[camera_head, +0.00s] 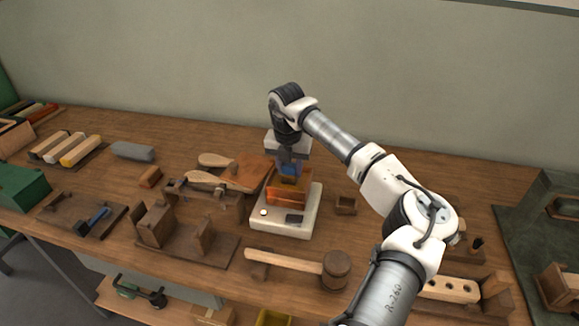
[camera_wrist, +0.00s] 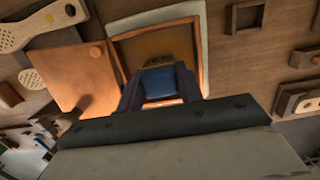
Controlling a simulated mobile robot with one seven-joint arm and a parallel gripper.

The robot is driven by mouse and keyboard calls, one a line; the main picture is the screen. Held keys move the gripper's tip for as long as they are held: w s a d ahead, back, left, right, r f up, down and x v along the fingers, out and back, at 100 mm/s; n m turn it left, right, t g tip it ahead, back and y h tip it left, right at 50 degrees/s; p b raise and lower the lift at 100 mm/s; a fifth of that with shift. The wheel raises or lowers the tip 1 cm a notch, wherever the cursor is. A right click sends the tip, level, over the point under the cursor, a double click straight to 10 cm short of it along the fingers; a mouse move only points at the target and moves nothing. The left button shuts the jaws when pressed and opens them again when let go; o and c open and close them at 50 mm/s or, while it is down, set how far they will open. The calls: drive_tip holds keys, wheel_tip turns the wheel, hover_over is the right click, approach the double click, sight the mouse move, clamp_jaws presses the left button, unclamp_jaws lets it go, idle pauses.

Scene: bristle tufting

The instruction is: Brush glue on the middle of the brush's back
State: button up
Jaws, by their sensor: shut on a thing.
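My gripper (camera_wrist: 160,85) points down and is shut on a small blue piece (camera_wrist: 158,82). A dull yellow part shows just past the blue piece; I cannot tell whether it belongs to it. In the head view my gripper (camera_head: 288,165) is over an orange open box (camera_head: 288,197), and the held piece is at or inside the box mouth. I cannot tell a glued spot on either.
The orange box stands on a white scale (camera_head: 283,228). A brown board with a round knob (camera_wrist: 75,75) is left of it. A mallet (camera_head: 290,262) lies in front, a small wooden box (camera_head: 346,204) to the right. Wooden blocks (camera_head: 155,222) stand front left.

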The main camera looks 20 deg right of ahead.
drive_tip(key=shift+f+b, duration=0.55)
drive_tip(key=shift+b, duration=0.05)
idle(1.7)
drive_tip(key=shift+r+p, duration=1.7)
drive_tip(key=shift+r, duration=1.85)
drive_tip(key=shift+f, duration=0.1)
